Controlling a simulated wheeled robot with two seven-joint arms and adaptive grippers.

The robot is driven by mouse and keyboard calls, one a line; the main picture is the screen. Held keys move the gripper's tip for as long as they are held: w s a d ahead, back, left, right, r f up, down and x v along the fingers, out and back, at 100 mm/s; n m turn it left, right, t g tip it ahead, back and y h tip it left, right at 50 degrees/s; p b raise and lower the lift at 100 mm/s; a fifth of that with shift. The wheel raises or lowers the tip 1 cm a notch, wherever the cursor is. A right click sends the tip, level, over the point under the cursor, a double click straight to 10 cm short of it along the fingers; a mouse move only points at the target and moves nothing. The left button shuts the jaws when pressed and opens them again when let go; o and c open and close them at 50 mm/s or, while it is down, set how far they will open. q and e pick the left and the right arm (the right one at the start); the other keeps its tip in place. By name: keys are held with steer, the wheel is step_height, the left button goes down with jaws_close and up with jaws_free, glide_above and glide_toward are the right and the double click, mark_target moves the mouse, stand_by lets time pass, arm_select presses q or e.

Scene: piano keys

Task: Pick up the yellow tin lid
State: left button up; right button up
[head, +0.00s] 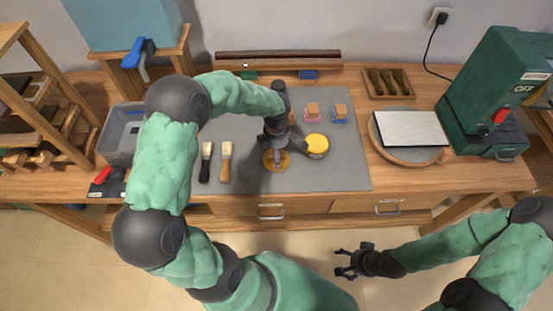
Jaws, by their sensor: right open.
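A bright yellow round piece (316,146) with a dark mark lies on the grey mat and looks like the tin lid. A darker golden round piece (269,166), perhaps the open tin, lies just left of it. My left gripper (277,153) points down over this golden piece, left of the bright yellow one. Its fingers are small and partly hidden by its own wrist, so I cannot tell their opening or any contact. My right gripper (344,263) is open and empty, low in front of the bench.
Two brushes (216,163) lie left on the mat (345,175). Small pink and blue blocks (325,115) lie behind the yellow piece. A round board with a pale plate (411,129) and a green machine (490,95) stand right. A grey bin (122,130) stands left.

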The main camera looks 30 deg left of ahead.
arm_select(q)
step_height(320, 180, down, 2)
steer(key=shift+f, duration=0.25)
steer(key=shift+c, duration=0.3)
